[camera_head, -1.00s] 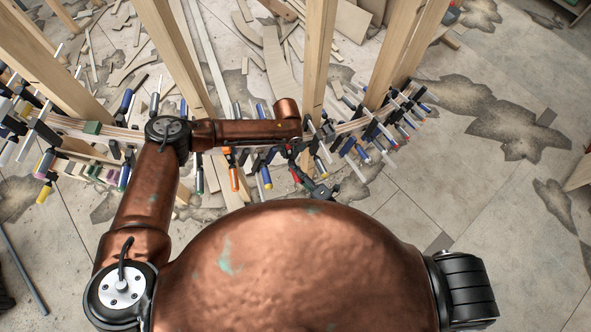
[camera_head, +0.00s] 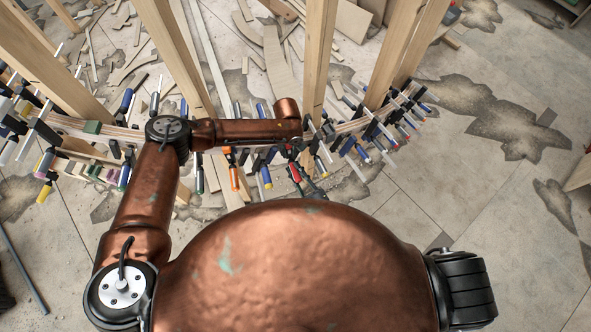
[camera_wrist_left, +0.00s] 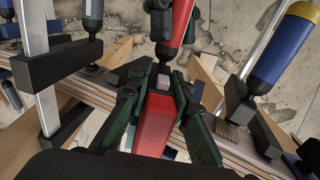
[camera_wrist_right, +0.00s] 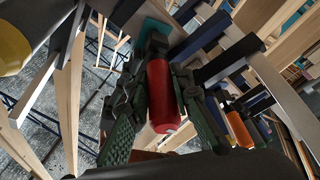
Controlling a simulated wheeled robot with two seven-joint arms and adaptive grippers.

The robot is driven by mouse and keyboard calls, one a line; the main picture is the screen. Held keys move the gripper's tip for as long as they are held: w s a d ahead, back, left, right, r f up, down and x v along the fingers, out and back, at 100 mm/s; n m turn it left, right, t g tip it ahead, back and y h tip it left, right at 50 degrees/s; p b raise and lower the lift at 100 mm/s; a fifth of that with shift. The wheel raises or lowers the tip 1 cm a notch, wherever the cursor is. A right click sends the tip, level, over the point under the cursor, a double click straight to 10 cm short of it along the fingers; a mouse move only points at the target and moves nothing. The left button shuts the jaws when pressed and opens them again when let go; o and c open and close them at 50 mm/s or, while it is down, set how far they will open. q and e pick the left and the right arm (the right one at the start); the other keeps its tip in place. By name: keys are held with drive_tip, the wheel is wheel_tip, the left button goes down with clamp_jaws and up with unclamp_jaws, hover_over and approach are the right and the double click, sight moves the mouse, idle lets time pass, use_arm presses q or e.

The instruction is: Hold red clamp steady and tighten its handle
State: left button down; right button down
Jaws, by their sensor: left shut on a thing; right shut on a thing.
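The red clamp (camera_head: 294,173) is on the near side of the curved stringer (camera_head: 352,126) in the head view, small and partly covered by dark gripper parts. In the left wrist view, my left gripper (camera_wrist_left: 166,84) is shut on a red part of the clamp (camera_wrist_left: 156,124), its green-padded fingers on both sides. Another red length (camera_wrist_left: 176,28) with black fittings lies beyond the fingertips. In the right wrist view, my right gripper (camera_wrist_right: 163,72) is shut around the red cylindrical handle (camera_wrist_right: 164,98), whose end points toward the camera. The clamp's jaws are not clearly visible.
Other clamps crowd the stringer closely, including an orange-handled one (camera_head: 234,179) and a blue and yellow handle (camera_wrist_left: 278,48). Upright wooden posts (camera_head: 318,60) stand along it. Wood offcuts litter the floor behind. Open floor (camera_head: 450,170) lies at the right.

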drive_tip(key=shift+m+t, duration=0.3)
drive_tip(key=shift+m, duration=0.6)
drive_tip(key=c, duration=1.7)
unclamp_jaws()
drive_tip(key=v, duration=1.2)
